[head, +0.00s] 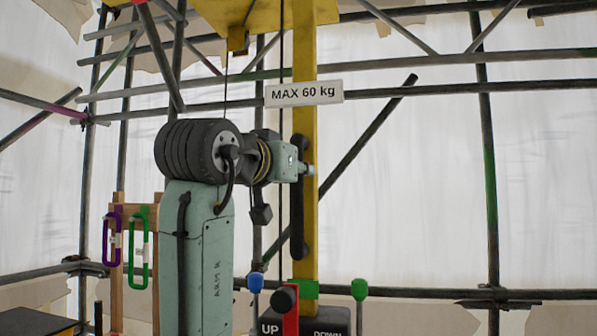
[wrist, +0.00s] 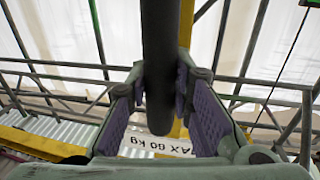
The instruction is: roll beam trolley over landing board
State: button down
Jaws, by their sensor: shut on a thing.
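My gripper (head: 303,168) is shut on a black upright handle (head: 298,238) on the front of a yellow post (head: 304,60). In the wrist view the dark round handle (wrist: 159,60) stands between my purple-padded fingers, and its lower end shows. A yellow overhead part (head: 265,14) with a small block below it shows at the top edge of the head view; I cannot tell whether this is the beam trolley. I cannot make out the landing board for certain in either view.
A "MAX 60 kg" sign (head: 304,93) is on the post. Below are a red-and-black UP/DOWN control (head: 290,312) and blue (head: 255,283) and green (head: 359,290) knobs. Purple (head: 112,240) and green (head: 138,250) carabiners hang left. Scaffold tubes (head: 490,150) and pale sheeting stand behind.

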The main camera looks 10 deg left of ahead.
jog(key=shift+a, duration=0.2)
jog(key=c, duration=1.4)
grip_release()
jog(key=shift+a, duration=0.1)
jog(key=v, duration=1.2)
